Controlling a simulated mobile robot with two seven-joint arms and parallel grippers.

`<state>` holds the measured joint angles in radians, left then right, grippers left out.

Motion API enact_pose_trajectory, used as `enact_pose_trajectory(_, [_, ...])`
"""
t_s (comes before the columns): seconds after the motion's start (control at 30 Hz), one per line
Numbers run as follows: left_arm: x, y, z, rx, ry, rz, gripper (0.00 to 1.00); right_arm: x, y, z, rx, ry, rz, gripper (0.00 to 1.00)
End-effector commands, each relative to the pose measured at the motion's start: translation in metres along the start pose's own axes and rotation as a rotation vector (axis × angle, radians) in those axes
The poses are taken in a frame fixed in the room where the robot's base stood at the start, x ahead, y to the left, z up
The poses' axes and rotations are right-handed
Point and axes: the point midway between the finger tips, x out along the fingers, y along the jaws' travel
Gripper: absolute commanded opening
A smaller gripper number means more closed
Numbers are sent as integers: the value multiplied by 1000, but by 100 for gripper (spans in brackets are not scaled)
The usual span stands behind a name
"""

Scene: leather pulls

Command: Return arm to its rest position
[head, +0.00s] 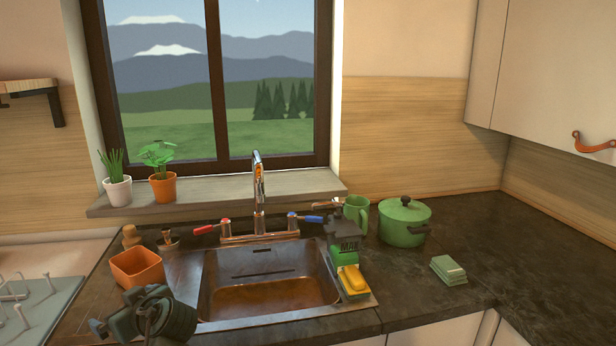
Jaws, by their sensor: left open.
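My left gripper (150,316) is low at the left in the head view, in front of the orange pot and by the sink's front left corner. It is dark grey-green, open, and I see nothing held between its fingers. Its fingers are partly hidden by its own body. My right gripper is not in view.
The sink (270,298) is to the right of my left gripper. An orange square pot (137,267) stands just behind it. A drying rack (35,310) is at the left. A yellow sponge (353,279), green pot (404,222) and mug (356,211) stand right of the sink. The right counter is mostly clear.

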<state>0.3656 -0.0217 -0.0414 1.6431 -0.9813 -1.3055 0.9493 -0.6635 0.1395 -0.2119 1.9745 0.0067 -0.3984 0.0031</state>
Motion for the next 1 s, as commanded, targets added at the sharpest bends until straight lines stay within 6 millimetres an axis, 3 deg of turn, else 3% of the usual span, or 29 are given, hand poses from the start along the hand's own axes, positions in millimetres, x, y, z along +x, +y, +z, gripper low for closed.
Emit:
enact_pose_trajectory(0.27, [-27,-50,90,237,-231,109,100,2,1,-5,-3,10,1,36])
enact_pose_trajectory(0.5, [-89,-106,169,518,-473,320,100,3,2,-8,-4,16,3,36])
enact_pose_trajectory(0.7, [-148,-144,208,712,-623,522,100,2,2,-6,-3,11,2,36])
enact_pose_trajectory(1.0, [-226,-186,232,913,-756,805,100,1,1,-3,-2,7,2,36])
